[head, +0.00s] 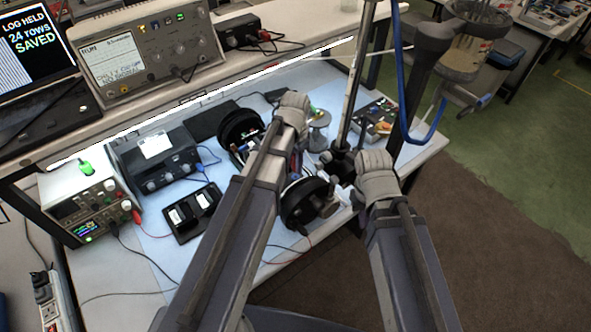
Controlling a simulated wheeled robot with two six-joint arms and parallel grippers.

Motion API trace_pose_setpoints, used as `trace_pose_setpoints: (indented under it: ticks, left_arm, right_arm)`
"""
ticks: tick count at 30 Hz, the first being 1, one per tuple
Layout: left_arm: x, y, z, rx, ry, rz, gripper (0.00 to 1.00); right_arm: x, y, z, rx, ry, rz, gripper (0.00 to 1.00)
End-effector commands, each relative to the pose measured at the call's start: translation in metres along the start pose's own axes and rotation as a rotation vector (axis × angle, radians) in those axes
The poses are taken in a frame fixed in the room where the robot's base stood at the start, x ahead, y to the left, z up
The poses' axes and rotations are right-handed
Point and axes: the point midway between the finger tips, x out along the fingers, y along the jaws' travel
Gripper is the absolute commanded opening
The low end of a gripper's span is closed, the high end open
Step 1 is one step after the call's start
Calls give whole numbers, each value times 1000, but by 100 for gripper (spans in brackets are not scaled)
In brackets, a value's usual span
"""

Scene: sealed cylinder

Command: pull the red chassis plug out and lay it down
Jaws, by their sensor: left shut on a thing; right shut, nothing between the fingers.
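The sealed cylinder's opened chassis lies on the blue mat, with one black round end (240,128) at the back and another black round end (305,203) nearer me. My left arm hides most of what is between them. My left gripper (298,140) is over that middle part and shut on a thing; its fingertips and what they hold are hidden. I cannot make out the red chassis plug. My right gripper (346,168) is shut and empty, to the right of the near end and close to the bench's right edge.
A power supply (85,205) with a red lead plug (137,217) stands at the left, beside a dark instrument box (155,160) and a black tray (190,211). A metal pole (349,95) and blue hose (400,70) rise near my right gripper. A small parts box (374,117) stands behind.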

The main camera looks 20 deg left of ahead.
Motion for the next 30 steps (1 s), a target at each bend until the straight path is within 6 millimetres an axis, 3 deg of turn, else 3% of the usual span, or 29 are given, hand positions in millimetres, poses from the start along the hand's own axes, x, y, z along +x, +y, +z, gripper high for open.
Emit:
trace_pose_setpoints:
  ticks: [18, 30]
  left_arm:
    - [-25, 0, 0, 0, 0, 0, 0]
    - [-25, 0, 0, 0, 0, 0, 0]
  right_arm:
    - [-25, 2, 1, 0, 0, 0, 0]
    - [-24, 2, 2, 5, -2, -2, 0]
